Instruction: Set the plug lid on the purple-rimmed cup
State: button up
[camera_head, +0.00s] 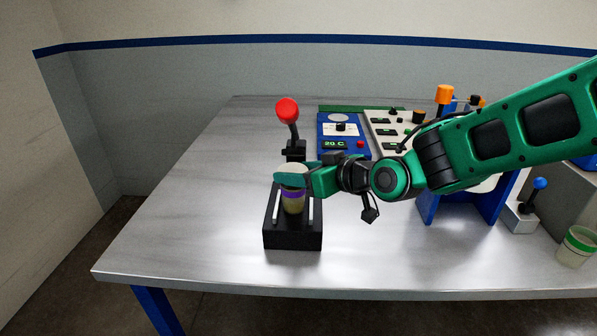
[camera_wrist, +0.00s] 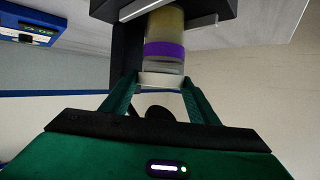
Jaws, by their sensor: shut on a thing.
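The purple-rimmed cup (camera_head: 293,204) stands upright in a black holder (camera_head: 292,241) on the bench. Its purple band also shows in the wrist view (camera_wrist: 164,49). My gripper (camera_head: 293,178) is at the cup's top, reaching in from the right. In the wrist view its two green fingers (camera_wrist: 161,86) are shut on the pale plug lid (camera_wrist: 160,80). The lid is in line with the cup's mouth, with a grey band between it and the purple band. I cannot tell whether the lid is seated. In the head view a finger hides part of the lid and cup top.
A red-knobbed lever (camera_head: 287,111) stands just behind the holder. A blue panel (camera_head: 331,128) reading 20 C and a pale control panel (camera_head: 385,122) are behind my arm. A green-rimmed cup (camera_head: 575,248) and blue-knobbed lever (camera_head: 540,184) stand at right. The bench's left side is clear.

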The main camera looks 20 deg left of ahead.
jog(key=shift+f, duration=0.45)
jog(key=o, duration=1)
jog(key=shift+r, duration=0.3)
jog(key=v, duration=1.2)
jog(key=shift+d+r, duration=0.1)
jog(key=shift+r, duration=0.2)
